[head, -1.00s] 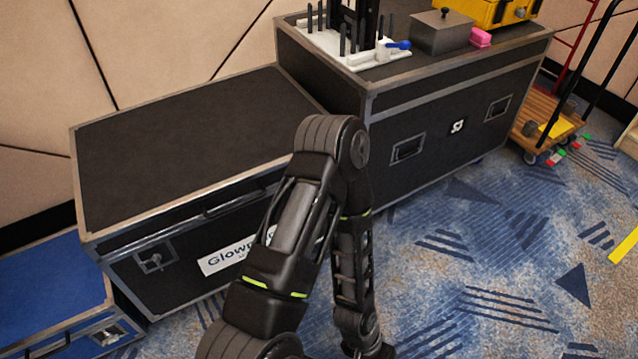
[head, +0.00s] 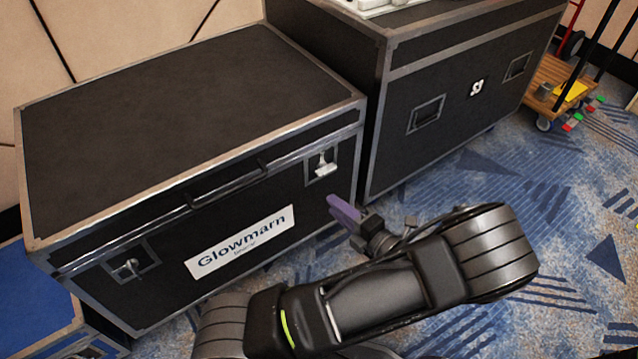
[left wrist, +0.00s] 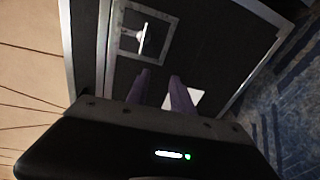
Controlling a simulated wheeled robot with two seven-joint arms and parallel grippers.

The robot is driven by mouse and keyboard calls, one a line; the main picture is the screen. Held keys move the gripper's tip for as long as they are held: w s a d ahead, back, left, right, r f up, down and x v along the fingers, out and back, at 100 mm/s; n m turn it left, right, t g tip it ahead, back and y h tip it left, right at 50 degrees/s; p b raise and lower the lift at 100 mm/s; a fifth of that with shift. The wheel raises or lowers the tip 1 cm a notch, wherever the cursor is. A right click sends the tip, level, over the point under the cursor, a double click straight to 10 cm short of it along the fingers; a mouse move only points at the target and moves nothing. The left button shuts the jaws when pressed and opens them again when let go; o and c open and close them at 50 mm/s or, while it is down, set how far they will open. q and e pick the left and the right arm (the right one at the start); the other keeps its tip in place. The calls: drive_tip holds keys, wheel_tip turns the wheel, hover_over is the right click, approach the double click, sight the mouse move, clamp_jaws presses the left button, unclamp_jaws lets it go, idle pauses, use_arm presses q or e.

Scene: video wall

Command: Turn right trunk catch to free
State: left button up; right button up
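The black trunk (head: 190,95) has a lid and a white "Glowmarn" label (head: 240,242) on its front. Its right catch (head: 324,167), a silver turn handle in a recessed plate, is near the front's right edge. The catch also shows in the left wrist view (left wrist: 143,40), beyond the fingers. The left catch (head: 130,268) is in a similar recess. My left gripper (head: 343,211), with purple fingers, is below and slightly right of the right catch, apart from it. In the left wrist view its fingers (left wrist: 160,85) are spread with nothing between them. My right gripper does not show.
A taller black case (head: 450,100) stands close to the right of the trunk. A blue case (head: 35,305) is at the lower left. A wooden cart (head: 550,85) stands far right. Blue patterned carpet (head: 570,240) in front is open.

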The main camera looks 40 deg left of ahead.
sight(329, 172)
use_arm(q)
drive_tip(key=w+r+m+t, duration=0.1)
drive_tip(key=w+d+r+m+t+y, duration=0.1)
drive_tip(key=w+r, duration=0.1)
drive_tip(key=shift+w+r, duration=0.1)
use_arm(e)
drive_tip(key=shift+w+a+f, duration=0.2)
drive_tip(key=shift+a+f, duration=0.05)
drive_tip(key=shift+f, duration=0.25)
use_arm(q)
drive_tip(key=b+x, duration=0.3)
drive_tip(key=x, duration=0.4)
drive_tip(key=shift+w+a, duration=0.1)
drive_tip(key=shift+a, duration=0.3)
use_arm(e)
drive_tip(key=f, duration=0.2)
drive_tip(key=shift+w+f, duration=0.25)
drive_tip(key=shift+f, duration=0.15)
use_arm(q)
drive_tip(key=shift+c, duration=0.5)
